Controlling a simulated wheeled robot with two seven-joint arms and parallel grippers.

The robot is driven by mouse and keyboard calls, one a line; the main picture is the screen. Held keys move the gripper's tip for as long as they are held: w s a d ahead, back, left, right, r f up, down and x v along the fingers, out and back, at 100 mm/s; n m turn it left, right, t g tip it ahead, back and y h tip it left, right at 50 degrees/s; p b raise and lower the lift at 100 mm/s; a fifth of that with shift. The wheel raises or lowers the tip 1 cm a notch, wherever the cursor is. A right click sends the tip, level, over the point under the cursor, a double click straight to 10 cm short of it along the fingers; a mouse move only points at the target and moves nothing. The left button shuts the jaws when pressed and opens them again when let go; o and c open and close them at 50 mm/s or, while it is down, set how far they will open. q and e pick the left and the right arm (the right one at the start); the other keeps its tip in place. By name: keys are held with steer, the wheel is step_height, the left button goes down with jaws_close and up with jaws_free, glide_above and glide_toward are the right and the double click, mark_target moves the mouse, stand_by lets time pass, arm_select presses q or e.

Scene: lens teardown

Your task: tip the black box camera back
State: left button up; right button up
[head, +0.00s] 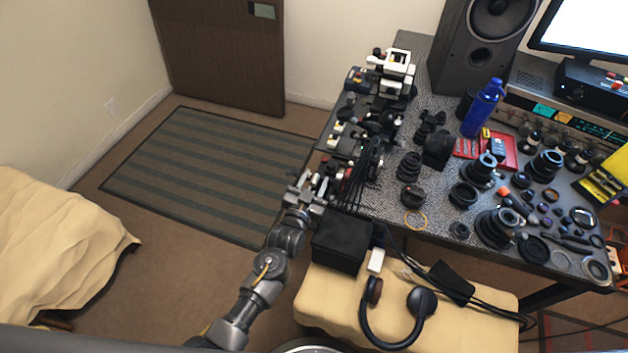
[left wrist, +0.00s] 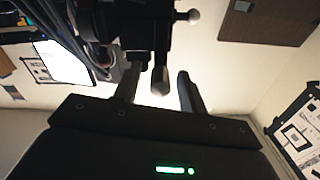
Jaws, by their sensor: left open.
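My left gripper (head: 308,188) is at the left edge of the work table, among dark gear and black cables. In the left wrist view its two fingers (left wrist: 158,88) stand apart, open. A dark object (left wrist: 125,25) with a pale round knob fills the space ahead of them, and a dark rod from it shows between the fingers. I cannot tell whether they touch it, or whether it is the black box camera. In the head view a plain black box (head: 342,242) sits upright on the bench, just below and right of the gripper. My right gripper is not in view.
The patterned table (head: 388,205) is crowded with lenses, rings and old cameras. A blue bottle (head: 483,108) and a speaker (head: 478,45) stand at the back. Headphones (head: 398,335) and cables lie on the tan bench (head: 325,290).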

arm_select(q)
jaws_close()
steer(key=shift+a, duration=0.1)
stand_by(0.4)
